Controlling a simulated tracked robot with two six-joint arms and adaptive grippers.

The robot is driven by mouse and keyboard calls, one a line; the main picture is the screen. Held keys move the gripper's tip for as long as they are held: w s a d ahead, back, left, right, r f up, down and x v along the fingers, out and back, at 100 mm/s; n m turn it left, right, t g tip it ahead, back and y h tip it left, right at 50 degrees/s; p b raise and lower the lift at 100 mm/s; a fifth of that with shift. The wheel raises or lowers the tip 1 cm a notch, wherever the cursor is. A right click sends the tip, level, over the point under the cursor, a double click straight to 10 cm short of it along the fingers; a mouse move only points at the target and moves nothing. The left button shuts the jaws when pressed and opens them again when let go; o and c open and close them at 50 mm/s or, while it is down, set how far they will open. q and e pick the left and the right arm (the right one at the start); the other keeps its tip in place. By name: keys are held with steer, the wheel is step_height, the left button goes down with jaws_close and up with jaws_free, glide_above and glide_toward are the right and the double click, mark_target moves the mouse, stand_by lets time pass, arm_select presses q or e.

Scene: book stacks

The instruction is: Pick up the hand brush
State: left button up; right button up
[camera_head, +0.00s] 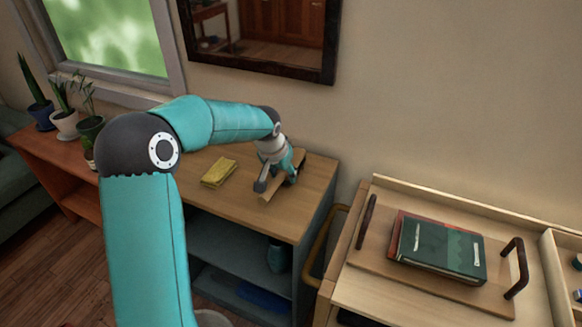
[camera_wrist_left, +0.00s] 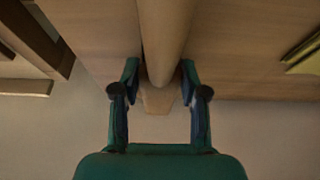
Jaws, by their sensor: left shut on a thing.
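The hand brush (camera_head: 272,193) is a long light-brown wooden piece on the right part of the wooden cabinet top (camera_head: 240,205). My left gripper (camera_head: 287,172) is over it and covers its middle in the head view. In the left wrist view the brush (camera_wrist_left: 163,38) runs between the two fingers of my left gripper (camera_wrist_left: 160,82), which is shut on it. Whether the brush touches the cabinet top or is slightly above it is hard to tell. Its bristles are not visible. My right gripper is not in view.
A folded yellow cloth (camera_head: 218,172) lies left of the brush. Potted plants (camera_head: 65,121) stand at the far left. A framed mirror (camera_head: 262,38) hangs on the wall behind. At right, a tray (camera_head: 375,262) with handles holds stacked books (camera_head: 440,248).

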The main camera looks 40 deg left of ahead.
arm_select(q)
steer(key=shift+r, duration=0.15)
jaws_close()
step_height(320, 180, up, 20)
steer(key=p, duration=0.2)
steer(key=shift+p, duration=0.4)
